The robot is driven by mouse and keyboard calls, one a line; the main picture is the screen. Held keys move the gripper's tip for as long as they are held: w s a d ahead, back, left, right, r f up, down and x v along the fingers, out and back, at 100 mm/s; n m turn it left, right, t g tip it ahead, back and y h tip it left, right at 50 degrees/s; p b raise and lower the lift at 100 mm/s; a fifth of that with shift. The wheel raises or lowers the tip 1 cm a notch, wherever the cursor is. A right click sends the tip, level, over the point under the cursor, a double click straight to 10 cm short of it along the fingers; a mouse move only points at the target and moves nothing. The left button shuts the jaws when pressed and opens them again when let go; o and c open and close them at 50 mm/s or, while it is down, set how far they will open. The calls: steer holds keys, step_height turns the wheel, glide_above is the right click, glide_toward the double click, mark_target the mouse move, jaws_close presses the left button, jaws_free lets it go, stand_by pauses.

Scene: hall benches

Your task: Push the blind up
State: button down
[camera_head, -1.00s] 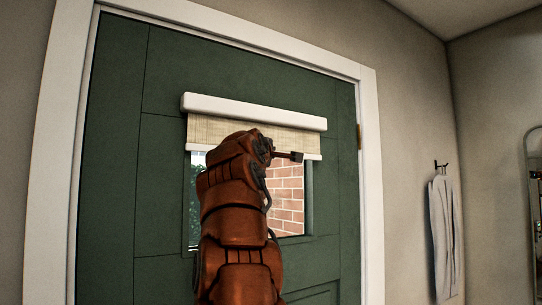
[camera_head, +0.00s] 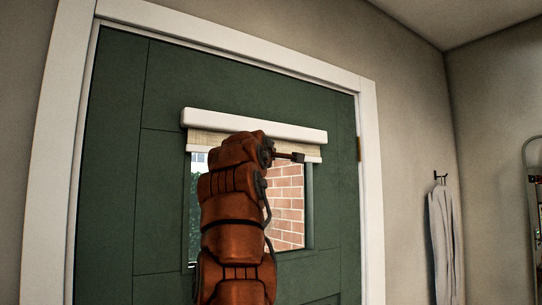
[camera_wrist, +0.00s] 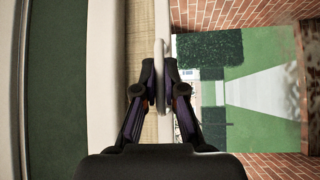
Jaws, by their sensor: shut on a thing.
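The blind's beige fabric (camera_head: 205,142) shows in the head view as a short strip under a white headbox (camera_head: 254,124) on the green door. Its white bottom rail (camera_head: 311,160) sits close below the headbox, and the window glass under it is uncovered. In the wrist view, turned sideways, the fabric (camera_wrist: 140,20) lies between the headbox (camera_wrist: 105,60) and the rail (camera_wrist: 159,45). My gripper (camera_wrist: 160,66) is shut on the rail, one finger on each side.
The green door (camera_head: 115,180) has a white frame (camera_head: 371,200). Grey cloth (camera_head: 441,225) hangs from a hook (camera_head: 440,177) on the right wall, with a mirror (camera_head: 530,210) beyond. Brick wall (camera_head: 288,205) shows through the window.

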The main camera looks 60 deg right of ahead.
steer(key=c, duration=1.2)
jaws_free()
steer(key=shift+w, duration=0.1)
steer(key=shift+c, duration=0.2)
steer(key=shift+a, duration=0.1)
steer(key=v, duration=1.2)
steer(key=shift+f, duration=0.15)
